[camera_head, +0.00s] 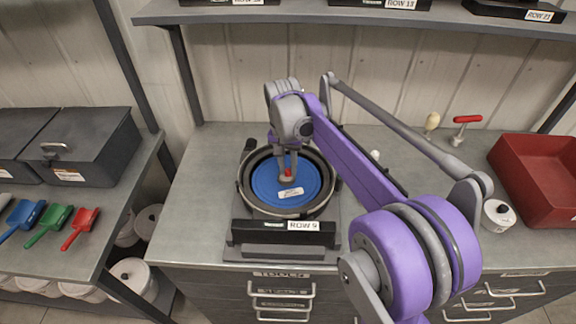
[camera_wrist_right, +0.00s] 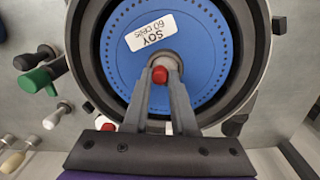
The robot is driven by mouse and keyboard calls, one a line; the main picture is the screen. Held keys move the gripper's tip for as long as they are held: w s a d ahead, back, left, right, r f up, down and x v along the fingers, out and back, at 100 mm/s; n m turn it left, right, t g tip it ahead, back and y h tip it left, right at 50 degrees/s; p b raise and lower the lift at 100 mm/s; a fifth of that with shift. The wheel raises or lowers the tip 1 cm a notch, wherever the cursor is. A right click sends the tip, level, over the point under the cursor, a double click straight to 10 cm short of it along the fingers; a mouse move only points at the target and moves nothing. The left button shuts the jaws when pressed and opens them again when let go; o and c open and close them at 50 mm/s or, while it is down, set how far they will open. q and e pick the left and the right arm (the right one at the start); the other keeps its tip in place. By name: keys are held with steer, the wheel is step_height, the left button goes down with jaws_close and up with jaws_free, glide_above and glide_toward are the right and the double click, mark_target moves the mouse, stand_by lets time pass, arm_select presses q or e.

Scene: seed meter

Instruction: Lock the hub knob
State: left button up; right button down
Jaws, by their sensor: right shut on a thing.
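The seed meter stands on the bench with a round blue seed plate (camera_head: 265,185) inside a dark ring housing (camera_head: 245,200). The plate carries a white label (camera_wrist_right: 151,32) reading SOY 60 cells. The red hub knob (camera_wrist_right: 160,75) is at the plate's centre, and it also shows in the head view (camera_head: 288,173). My right gripper (camera_wrist_right: 161,82) is shut on the red knob, with a finger on each side of it. In the head view my right gripper (camera_head: 288,174) reaches down to the plate's centre. My left gripper is not in view.
A ROW 9 sign (camera_head: 305,226) fronts the meter. Coloured scoops (camera_head: 52,222) and dark boxes (camera_head: 85,145) lie left. A shelf (camera_head: 300,14) runs above.

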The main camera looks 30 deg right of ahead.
steer(key=c, duration=0.7)
jaws_free()
steer(key=shift+r, duration=0.1)
steer(key=r, duration=1)
steer(key=shift+w+a+r+p, duration=0.2)
steer(key=shift+r+p, duration=0.15)
steer(key=shift+p, duration=0.05)
steer(key=shift+f, duration=0.1)
